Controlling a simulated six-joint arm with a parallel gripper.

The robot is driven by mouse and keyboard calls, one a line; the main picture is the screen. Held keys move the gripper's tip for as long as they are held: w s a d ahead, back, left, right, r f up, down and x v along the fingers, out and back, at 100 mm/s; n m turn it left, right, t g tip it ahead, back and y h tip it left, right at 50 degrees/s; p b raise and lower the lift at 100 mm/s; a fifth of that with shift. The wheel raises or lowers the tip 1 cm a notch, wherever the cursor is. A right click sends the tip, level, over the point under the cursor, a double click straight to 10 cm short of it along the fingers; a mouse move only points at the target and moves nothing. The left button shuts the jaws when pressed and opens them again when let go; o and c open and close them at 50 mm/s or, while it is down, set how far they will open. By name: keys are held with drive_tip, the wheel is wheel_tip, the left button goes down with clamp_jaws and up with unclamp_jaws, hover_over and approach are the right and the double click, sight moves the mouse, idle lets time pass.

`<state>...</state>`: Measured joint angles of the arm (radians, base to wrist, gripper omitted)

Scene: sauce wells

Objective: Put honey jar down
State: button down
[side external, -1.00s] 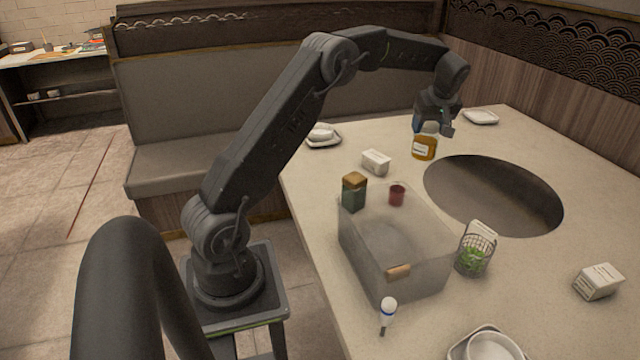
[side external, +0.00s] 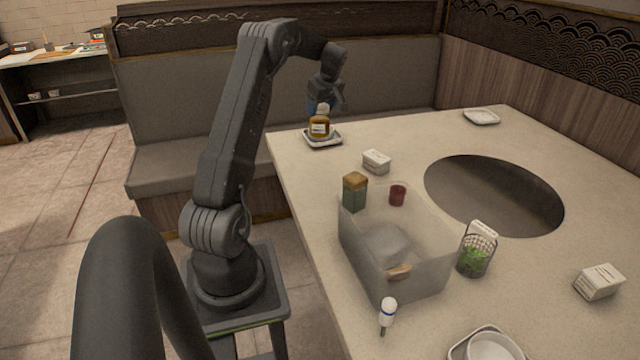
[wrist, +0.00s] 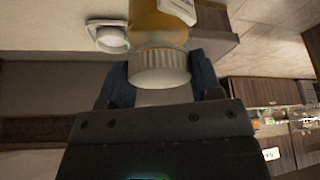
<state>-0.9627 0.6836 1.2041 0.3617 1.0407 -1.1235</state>
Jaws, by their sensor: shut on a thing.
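The honey jar (side external: 319,127) is amber with a white label and a pale lid. It is upright at the far left of the table, over or on a small white tray (side external: 334,138); I cannot tell whether its base touches. My gripper (side external: 323,106) is above it, shut on its lid. In the wrist view the ribbed white lid (wrist: 160,68) sits between the blue fingers, with the amber body beyond it.
A white box (side external: 376,161) stands on the table right of the jar. A translucent bin (side external: 395,255) is nearer, with a green jar (side external: 354,192) and a red cup (side external: 397,195) at its far end. A large round opening (side external: 493,195) lies to the right.

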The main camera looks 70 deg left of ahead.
wheel_tip(320, 180, down, 18)
idle(0.6)
drive_tip(key=shift+f, duration=0.1)
drive_tip(key=shift+c, duration=1.4)
unclamp_jaws()
drive_tip(key=shift+f, duration=0.1)
